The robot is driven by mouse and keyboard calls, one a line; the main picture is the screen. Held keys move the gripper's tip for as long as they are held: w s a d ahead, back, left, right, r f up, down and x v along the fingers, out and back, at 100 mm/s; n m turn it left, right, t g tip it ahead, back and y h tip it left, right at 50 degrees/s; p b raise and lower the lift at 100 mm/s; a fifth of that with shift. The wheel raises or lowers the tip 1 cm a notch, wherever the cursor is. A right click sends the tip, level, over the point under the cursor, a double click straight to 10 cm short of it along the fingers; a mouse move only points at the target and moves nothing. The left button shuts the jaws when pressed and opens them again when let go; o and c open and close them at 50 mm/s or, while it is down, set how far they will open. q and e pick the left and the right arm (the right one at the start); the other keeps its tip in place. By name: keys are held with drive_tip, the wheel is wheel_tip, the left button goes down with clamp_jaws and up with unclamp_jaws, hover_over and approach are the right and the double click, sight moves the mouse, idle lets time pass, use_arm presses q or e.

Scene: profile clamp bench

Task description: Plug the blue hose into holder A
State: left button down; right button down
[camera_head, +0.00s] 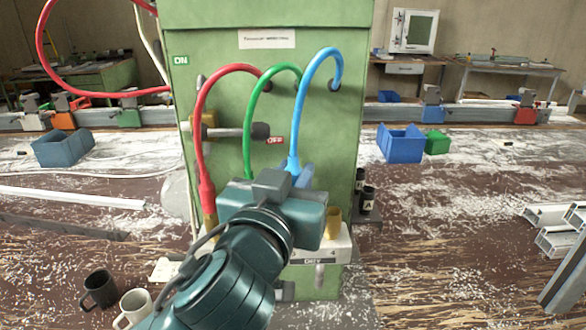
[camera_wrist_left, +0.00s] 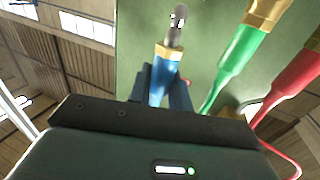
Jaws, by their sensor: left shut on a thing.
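The blue hose (camera_head: 313,80) arches out of the green cabinet and runs down to my left gripper (camera_head: 300,176). In the left wrist view my left gripper (camera_wrist_left: 164,88) is shut on the hose's blue end (camera_wrist_left: 159,84), and the brass collar (camera_wrist_left: 168,54) and grey tip beyond the fingers are free. Two dark holders (camera_head: 367,199) with small light marks stand at the cabinet's right side; I cannot read for sure which is A. A brass fitting (camera_head: 333,222) stands on a pale bracket (camera_head: 330,252) lettered "DRY". My right gripper is not in view.
The green cabinet (camera_head: 340,130) is close behind the gripper. The red hose (camera_head: 203,130) and green hose (camera_head: 249,120) hang left of the blue one. Two mugs (camera_head: 100,288) stand at lower left. Blue and green bins (camera_head: 400,144) and metal profiles (camera_head: 550,216) are at right.

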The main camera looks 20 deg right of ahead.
use_arm(q)
drive_tip(key=shift+s+a, duration=0.25)
drive_tip(key=shift+s, duration=0.6)
drive_tip(key=shift+s+a, duration=0.25)
drive_tip(key=shift+s, duration=0.6)
drive_tip(key=shift+s+a, duration=0.25)
drive_tip(key=shift+s, duration=0.6)
